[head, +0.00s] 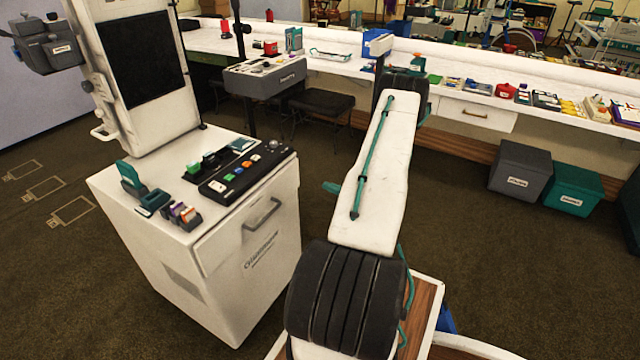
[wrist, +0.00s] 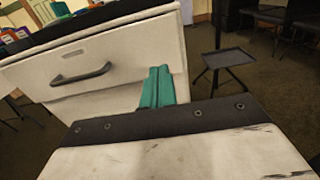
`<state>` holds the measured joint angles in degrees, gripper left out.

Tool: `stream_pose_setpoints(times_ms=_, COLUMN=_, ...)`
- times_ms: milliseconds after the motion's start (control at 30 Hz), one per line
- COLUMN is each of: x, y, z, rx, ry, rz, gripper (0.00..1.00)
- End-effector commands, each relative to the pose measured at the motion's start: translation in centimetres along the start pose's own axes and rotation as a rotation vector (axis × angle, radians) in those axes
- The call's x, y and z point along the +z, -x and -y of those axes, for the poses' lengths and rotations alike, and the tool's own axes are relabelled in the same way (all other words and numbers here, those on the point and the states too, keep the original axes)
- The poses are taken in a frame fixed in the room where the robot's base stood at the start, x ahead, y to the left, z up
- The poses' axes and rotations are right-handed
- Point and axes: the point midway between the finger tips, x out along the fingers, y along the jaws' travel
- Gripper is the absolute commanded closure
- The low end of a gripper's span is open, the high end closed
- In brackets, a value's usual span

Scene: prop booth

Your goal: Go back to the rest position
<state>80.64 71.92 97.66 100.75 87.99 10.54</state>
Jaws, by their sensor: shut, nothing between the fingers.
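My gripper (wrist: 157,88) shows in the wrist view as two teal fingers pressed together, with nothing visible between them. It appears in front of the white cabinet (wrist: 110,70), whose drawer has a dark handle; I cannot tell the distance between them. In the head view my white arm stretches away from me down the middle, to the right of the same cabinet (head: 225,275). My gripper's fingers cannot be made out there.
A black button panel (head: 240,172) and small coloured items lie on the cabinet. A long white counter (head: 550,105) runs along the back. A grey bin (head: 520,172) and a teal bin (head: 572,190) stand at right. Carpet is clear in front of the bins.

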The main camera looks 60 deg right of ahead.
Motion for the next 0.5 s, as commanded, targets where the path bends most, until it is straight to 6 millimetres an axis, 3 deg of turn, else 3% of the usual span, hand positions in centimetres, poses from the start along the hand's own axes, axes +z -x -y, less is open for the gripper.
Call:
stream_pose_setpoints(times_ms=367, x=-0.1, y=0.8, z=0.0, rx=-0.002, ry=0.004, rz=-0.001, gripper=1.00)
stream_pose_setpoints(times_ms=500, x=-0.9, y=1.0, z=-1.9, rx=0.064, ry=0.010, rz=-0.036, gripper=1.00)
